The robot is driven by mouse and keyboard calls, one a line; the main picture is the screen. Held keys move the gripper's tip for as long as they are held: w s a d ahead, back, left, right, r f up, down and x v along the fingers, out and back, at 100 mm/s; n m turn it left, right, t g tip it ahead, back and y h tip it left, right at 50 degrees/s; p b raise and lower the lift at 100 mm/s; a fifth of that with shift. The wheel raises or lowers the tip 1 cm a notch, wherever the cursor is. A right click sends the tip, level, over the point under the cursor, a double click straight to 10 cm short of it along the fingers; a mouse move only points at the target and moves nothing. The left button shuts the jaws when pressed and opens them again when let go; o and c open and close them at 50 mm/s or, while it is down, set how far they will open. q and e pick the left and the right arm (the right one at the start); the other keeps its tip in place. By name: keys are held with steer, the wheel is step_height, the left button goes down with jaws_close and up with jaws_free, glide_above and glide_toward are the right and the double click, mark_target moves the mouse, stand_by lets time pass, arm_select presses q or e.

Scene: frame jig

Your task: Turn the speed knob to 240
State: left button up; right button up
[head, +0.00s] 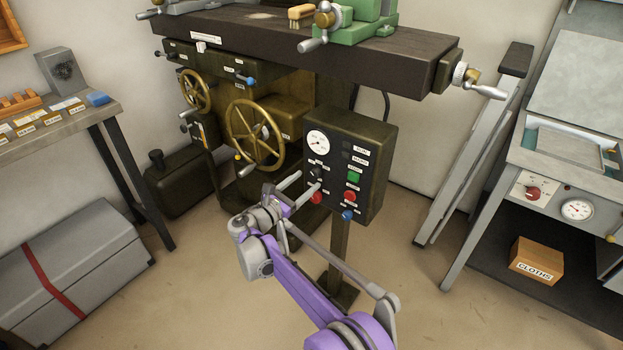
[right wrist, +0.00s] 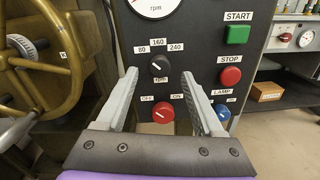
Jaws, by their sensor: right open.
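The speed knob (right wrist: 160,66) is a small black knob on the dark control panel, under the labels 80, 160 and 240 and above an "rpm" label. A pale pointer mark shows on it, seeming to lean up and left; its exact setting is hard to read. In the head view the knob (head: 316,173) is small beside my fingertips. My right gripper (right wrist: 159,75) is open, its two fingers pointing at the panel on either side of the knob, not touching it as far as I see. It also shows in the head view (head: 308,181). My left gripper is out of view.
The control box (head: 376,150) also carries a round rpm gauge (right wrist: 155,5), a green START button (right wrist: 237,34), a red STOP button (right wrist: 230,77), a blue LAMP knob (right wrist: 222,112) and a red knob (right wrist: 163,112) below the speed knob. A brass handwheel (head: 256,135) stands left.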

mark_target(313, 175)
steer(key=shift+x, duration=1.9)
jaws_close()
